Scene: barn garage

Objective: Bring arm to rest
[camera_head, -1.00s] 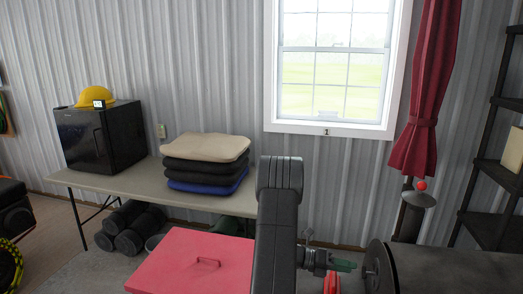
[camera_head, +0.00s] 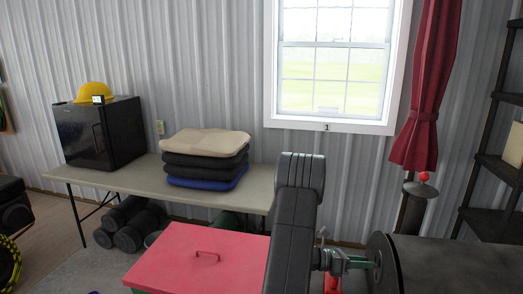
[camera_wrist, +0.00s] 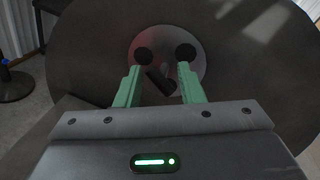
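My dark arm rises at the bottom right of the head view, and its wrist reaches right. My gripper (camera_head: 368,263) has green fingers and sits in front of the dark round disc (camera_head: 380,250). In the wrist view my gripper (camera_wrist: 158,74) is open, its two green fingers apart with nothing held between them. The large dark disc (camera_wrist: 85,60) fills most of that view beyond the fingertips. Its paler round hub (camera_wrist: 197,72) with dark holes lies just past them. I cannot tell whether the fingertips touch it.
A red lidded box (camera_head: 180,260) stands low, left of my arm. Behind it is a folding table (camera_head: 150,182) with a black mini fridge (camera_head: 85,140), a yellow hard hat (camera_head: 93,92) and stacked cushions (camera_head: 205,160). A dark shelf (camera_head: 490,165) stands at right.

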